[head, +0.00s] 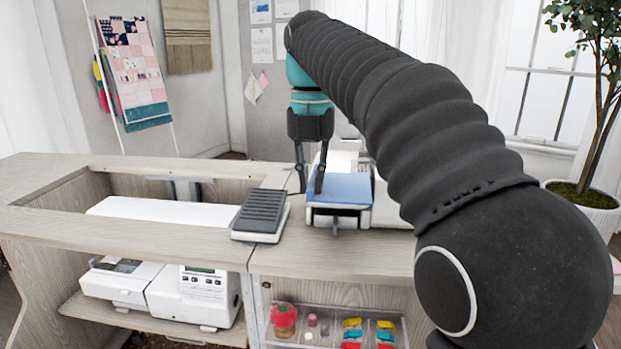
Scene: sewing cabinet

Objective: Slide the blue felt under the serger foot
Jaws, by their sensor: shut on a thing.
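The blue felt (349,188) lies flat on the front of the white serger (386,207), to the right of the foot pedal. My gripper (309,188) points down at the felt's left end. One finger is left of the felt and the other is over its left part. My gripper is shut on the felt, with a gap showing between the fingers. The serger foot cannot be made out, and my arm hides much of the serger's right side.
A black and white foot pedal (262,214) sits close left of the serger. The wooden cabinet (110,246) has an open well with a white panel (165,211). Below are a white machine (195,296) and a clear tray of notions (335,340). A potted plant (585,205) stands right.

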